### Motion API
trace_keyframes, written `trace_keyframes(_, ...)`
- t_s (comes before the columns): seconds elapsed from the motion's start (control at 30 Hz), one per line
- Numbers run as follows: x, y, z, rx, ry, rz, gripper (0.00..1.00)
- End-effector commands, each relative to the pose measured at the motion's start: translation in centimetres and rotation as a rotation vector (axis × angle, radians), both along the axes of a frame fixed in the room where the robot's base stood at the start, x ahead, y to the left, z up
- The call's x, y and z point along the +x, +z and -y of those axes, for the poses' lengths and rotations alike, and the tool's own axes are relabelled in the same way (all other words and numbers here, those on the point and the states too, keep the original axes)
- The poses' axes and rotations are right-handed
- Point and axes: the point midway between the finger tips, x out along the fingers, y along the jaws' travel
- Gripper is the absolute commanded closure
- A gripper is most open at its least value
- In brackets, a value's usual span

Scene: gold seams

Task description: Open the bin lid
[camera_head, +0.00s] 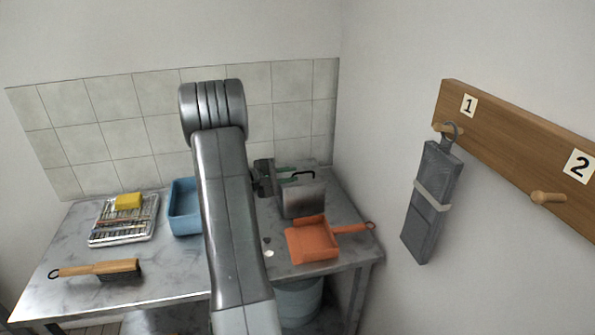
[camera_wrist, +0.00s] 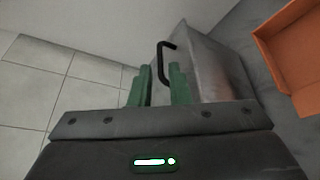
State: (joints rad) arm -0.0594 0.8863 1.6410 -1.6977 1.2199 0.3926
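The small grey metal bin (camera_head: 303,200) stands at the back right of the table, behind an orange dustpan. A black bar handle (camera_head: 305,174) sticks out near its top. In the wrist view the bin (camera_wrist: 217,66) is right of centre, and its handle (camera_wrist: 161,62) shows near the fingertips. I cannot make out a gap between lid and body. My gripper (camera_head: 286,170) is at the bin's upper back left. In the wrist view my gripper's green fingers (camera_wrist: 158,68) are apart, with the handle's bar seen between and beyond the tips; contact is not visible.
The orange dustpan (camera_head: 312,240) lies in front of the bin. A blue tub (camera_head: 184,208), a rack (camera_head: 122,228) with a yellow sponge (camera_head: 129,201), and a brush (camera_head: 97,268) are left. A bucket (camera_head: 299,303) stands below. A pegboard (camera_head: 500,145) with a hanging grey item (camera_head: 430,205) is right.

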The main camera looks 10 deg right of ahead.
Motion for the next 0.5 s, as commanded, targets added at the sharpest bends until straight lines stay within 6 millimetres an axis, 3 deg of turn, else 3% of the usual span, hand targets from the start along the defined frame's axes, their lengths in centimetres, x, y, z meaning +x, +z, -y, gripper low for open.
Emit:
trace_keyframes(0.2, 0.9, -0.5, 2.5, 0.000, -0.001, 0.000, 0.84)
trace_keyframes(0.5, 1.2, -0.7, 3.1, 0.000, 0.000, 0.001, 0.84)
